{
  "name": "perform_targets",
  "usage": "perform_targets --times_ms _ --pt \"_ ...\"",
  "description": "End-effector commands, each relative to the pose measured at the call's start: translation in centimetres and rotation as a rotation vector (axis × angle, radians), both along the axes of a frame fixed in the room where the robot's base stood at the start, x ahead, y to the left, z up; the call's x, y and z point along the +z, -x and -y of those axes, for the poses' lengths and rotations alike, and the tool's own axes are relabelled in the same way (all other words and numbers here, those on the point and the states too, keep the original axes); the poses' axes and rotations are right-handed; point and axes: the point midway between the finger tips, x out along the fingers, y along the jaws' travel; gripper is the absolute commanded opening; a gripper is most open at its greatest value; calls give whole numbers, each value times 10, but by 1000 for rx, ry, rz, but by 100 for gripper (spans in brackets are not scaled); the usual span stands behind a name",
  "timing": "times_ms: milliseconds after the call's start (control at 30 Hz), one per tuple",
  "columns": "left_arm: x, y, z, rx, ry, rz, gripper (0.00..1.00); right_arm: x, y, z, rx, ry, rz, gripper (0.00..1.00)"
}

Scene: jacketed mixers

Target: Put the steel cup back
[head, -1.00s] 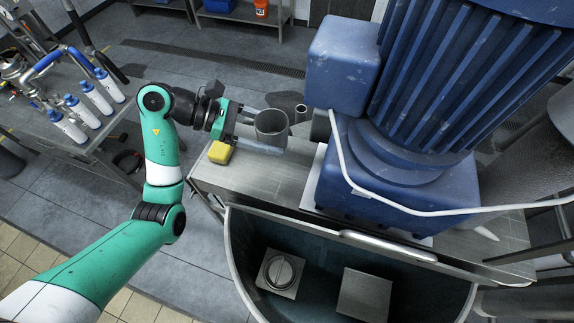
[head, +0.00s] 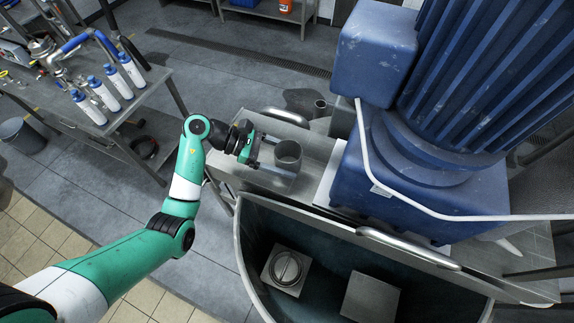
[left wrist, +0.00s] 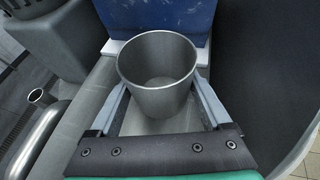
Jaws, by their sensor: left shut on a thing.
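The steel cup (head: 287,157) is a plain grey, slightly tapered cup, upright and open at the top. My left gripper (head: 279,158) is shut on it, one finger along each side. In the left wrist view the cup (left wrist: 157,75) stands between the two fingers (left wrist: 156,108), and its inside looks empty. The cup is at the steel ledge (head: 315,178) beside the blue motor unit; whether its base touches the ledge or hovers just above it I cannot tell. My right gripper is not in view.
The blue motor housing (head: 405,165) and a white bent pipe (head: 362,150) stand right of the cup. An open steel tub (head: 250,245) lies in front. A metal handle (head: 285,116) is behind. A table with several white-blue bottles (head: 88,107) stands at the left.

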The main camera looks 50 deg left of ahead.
Motion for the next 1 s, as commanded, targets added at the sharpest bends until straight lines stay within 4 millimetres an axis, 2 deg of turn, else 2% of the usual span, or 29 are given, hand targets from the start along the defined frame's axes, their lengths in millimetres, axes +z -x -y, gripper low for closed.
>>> perform_targets --times_ms 200,567,600,667,700,1000 --pt "-32 1 0 0 4 -4 8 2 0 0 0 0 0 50" --pt "-39 0 0 0 1 -1 8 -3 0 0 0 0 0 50" --pt "-37 0 0 0 1 -1 87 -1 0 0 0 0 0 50" --pt "-37 0 0 0 1 -2 98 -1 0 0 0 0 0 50" --pt "-37 0 0 0 1 -2 100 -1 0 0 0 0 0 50" --pt "-32 1 -1 1 1 -1 100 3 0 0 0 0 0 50"
